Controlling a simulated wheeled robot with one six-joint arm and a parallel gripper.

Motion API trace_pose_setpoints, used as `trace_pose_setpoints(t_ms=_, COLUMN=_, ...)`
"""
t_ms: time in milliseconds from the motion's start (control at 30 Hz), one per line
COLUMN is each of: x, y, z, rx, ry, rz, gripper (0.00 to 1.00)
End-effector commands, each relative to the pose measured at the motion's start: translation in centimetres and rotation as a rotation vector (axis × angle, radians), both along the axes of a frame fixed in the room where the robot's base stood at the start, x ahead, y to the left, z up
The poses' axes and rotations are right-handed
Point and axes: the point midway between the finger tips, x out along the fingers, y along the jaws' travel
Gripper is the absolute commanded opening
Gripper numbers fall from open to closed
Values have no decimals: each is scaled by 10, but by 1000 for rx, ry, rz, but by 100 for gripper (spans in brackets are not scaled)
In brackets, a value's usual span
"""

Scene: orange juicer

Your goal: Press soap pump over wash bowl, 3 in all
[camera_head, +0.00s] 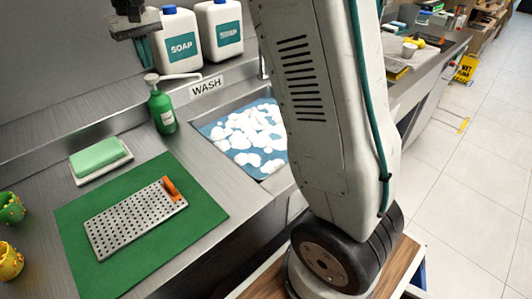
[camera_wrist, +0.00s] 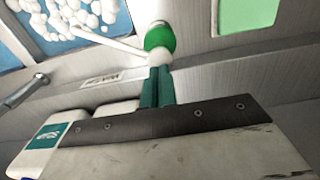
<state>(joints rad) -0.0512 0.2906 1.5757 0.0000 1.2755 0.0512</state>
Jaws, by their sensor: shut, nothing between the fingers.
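The soap pump is a green bottle (camera_head: 161,112) with a white head and spout, upright on the steel counter at the left of the sink. Its spout points right, toward the wash bowl (camera_head: 206,130), a sink basin with blue water and white foam. My gripper (camera_head: 146,62) has teal fingers, shut and empty, above the pump head; I cannot tell whether they touch it. In the wrist view the closed fingers (camera_wrist: 157,87) point at the white pump head (camera_wrist: 160,58), with the green bottle (camera_wrist: 160,38) beyond. My arm hides the bowl's right part.
Two white SOAP jugs (camera_head: 181,42) stand behind, near a WASH sign (camera_head: 207,87). A green sponge (camera_head: 97,156) on a white dish, a grater (camera_head: 135,217) on a green mat (camera_head: 195,215) and yellow-green cups (camera_head: 10,262) lie in front and left.

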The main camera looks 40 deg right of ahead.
Motion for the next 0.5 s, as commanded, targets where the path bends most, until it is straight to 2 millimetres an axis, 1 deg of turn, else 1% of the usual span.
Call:
trace_pose_setpoints(t_ms=33, x=1, y=0, z=6, rx=0, ry=-3, rz=0, gripper=0)
trace_pose_setpoints(t_ms=300, x=0, y=0, z=33, rx=0, ry=-2, rz=0, gripper=0)
trace_pose_setpoints(t_ms=500, x=0, y=0, z=50, rx=0, ry=-2, rz=0, gripper=0)
